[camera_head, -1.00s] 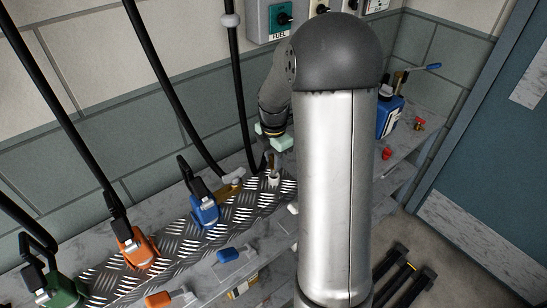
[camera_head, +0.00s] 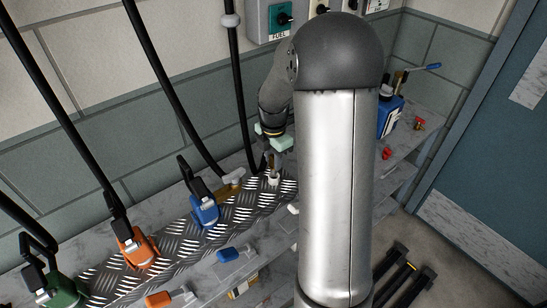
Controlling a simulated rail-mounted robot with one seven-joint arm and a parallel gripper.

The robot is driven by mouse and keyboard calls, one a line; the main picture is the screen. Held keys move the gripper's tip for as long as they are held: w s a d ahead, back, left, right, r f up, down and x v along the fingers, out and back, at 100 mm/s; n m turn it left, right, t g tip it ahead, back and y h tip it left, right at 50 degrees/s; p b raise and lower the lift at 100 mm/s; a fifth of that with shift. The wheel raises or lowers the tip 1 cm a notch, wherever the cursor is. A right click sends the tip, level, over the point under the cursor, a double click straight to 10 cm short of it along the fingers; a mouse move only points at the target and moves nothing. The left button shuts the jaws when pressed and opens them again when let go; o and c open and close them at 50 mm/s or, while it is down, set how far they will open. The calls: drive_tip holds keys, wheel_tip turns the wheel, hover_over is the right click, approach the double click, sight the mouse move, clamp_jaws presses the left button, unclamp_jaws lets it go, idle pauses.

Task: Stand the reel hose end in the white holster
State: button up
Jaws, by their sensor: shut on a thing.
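My gripper (camera_head: 270,157) is at the back of the shelf, right of the blue nozzle, and points down. It is shut on the reel hose end (camera_head: 271,162), of which only a small brownish part shows between the fingers. A small white holster (camera_head: 272,180) stands on the tread plate just below. The hose end is right above or at its mouth; I cannot tell how deep it sits. A black hose (camera_head: 240,90) hangs down the wall to just left of my gripper.
Blue (camera_head: 204,210), orange (camera_head: 136,251) and green (camera_head: 66,290) nozzles stand on the tread plate (camera_head: 180,242) at left. A white T-shaped piece (camera_head: 233,176) lies close left of my gripper. A blue container (camera_head: 390,118) stands at right. My arm hides the shelf's middle.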

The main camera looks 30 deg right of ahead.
drive_tip(key=shift+f+b, duration=1.1)
drive_tip(key=shift+f, duration=0.55)
drive_tip(key=o, duration=1.1)
wheel_tip(320, 180, up, 18)
drive_tip(key=shift+f+b, duration=0.25)
drive_tip(key=shift+b, duration=0.05)
